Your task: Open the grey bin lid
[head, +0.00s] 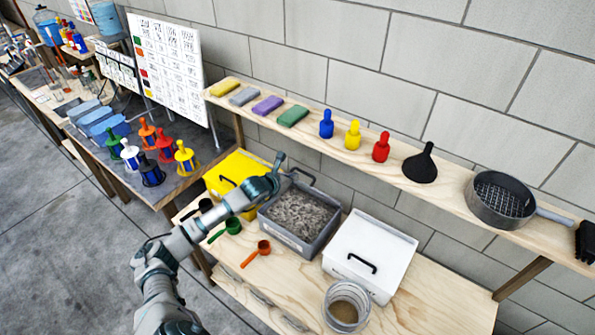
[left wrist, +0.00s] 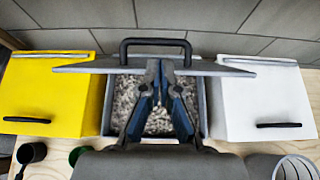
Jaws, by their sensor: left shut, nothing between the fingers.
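The grey bin (head: 290,238) stands on the wooden bench, between a yellow bin and a white bin, and its grey granular contents show. In the left wrist view, the grey lid (left wrist: 225,69) is raised and seen nearly edge-on across the back of the bin, its dark handle (left wrist: 155,42) showing above it. My left gripper (head: 281,163) is over the back left of the grey bin. Its fingers (left wrist: 165,72) are together and empty, with tips overlapping the lid in the wrist view; I cannot tell whether they touch it. My right gripper is out of view.
The yellow bin (head: 238,168) and white bin (head: 370,250) are closed. Green (head: 232,226) and orange (head: 263,247) scoops and a clear jar (head: 346,306) are in front. A shelf (head: 330,142) with bottles, a funnel and a sieve runs above, behind the bins.

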